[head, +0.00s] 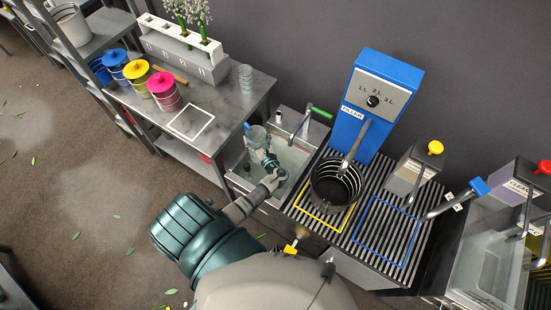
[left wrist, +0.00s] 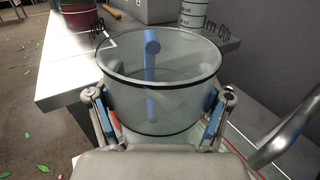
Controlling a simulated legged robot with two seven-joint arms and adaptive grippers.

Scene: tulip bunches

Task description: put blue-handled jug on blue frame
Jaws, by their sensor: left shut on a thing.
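The clear jug (head: 257,136) is held over the sink in the head view. In the left wrist view the jug (left wrist: 160,85) has dark rims and a blue handle (left wrist: 151,60) on its far side. My left gripper (head: 267,161) is shut on the jug, with one finger on each side of its wall. The jug looks empty and roughly upright. The blue frame (head: 378,254) is an outline on the slatted counter, right of the black bucket, and its inside is bare. The jug is well to the left of it. My right gripper is out of view.
The black bucket (head: 336,184) stands in the yellow frame (head: 309,217) under the blue filler (head: 359,125) spout. A sink tap (head: 301,124) is close right of the jug. A dispenser (head: 415,170) stands behind the blue frame. Coloured lidded pails (head: 164,91) stand on the left table.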

